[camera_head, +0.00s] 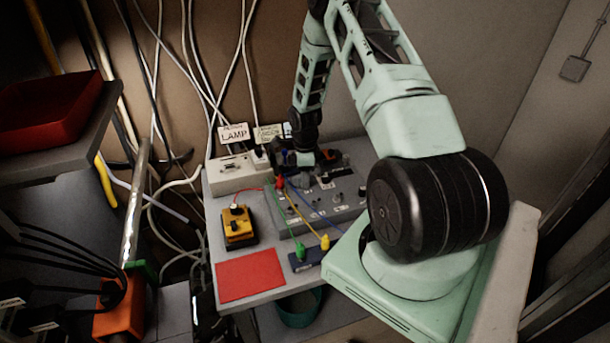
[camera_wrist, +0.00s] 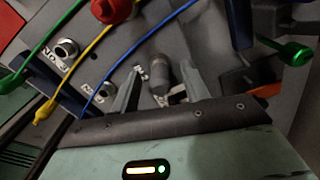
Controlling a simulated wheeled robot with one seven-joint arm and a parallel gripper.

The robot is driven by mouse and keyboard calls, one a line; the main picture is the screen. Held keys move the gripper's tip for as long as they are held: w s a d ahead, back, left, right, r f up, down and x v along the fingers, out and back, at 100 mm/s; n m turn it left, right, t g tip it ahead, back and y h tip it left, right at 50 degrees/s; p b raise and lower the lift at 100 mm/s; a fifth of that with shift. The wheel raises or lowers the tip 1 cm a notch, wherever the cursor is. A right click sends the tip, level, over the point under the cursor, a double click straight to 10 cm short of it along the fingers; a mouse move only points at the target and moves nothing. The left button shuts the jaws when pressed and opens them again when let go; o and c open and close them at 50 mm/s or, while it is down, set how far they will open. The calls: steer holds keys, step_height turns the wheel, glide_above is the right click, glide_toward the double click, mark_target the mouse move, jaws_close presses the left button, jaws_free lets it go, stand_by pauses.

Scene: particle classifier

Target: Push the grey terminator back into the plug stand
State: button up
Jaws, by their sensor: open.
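In the wrist view, a grey cylinder (camera_wrist: 160,73), which looks like the grey terminator, stands between the two fingers of my gripper (camera_wrist: 160,82). The fingers are spread, one on each side of it, with a visible gap. Whether either finger touches it I cannot tell. In the head view my gripper (camera_head: 297,160) is low over the back of the grey panel box (camera_head: 290,222), and the terminator cannot be made out there. A dark blue block (camera_head: 308,258) with a green and a yellow plug sits at the bench front; I cannot tell whether it is the plug stand.
Green, yellow and blue leads (camera_wrist: 135,45) cross the panel beside my gripper. A yellow-black box (camera_head: 238,228) and a red mat (camera_head: 250,275) lie left of the panel. A white power strip (camera_head: 237,173) stands behind, below a LAMP label.

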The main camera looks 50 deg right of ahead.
jaws_close()
stand_by(0.3)
step_height(320, 180, up, 10)
steer(key=b, duration=0.2)
steer(key=shift+b, duration=0.4)
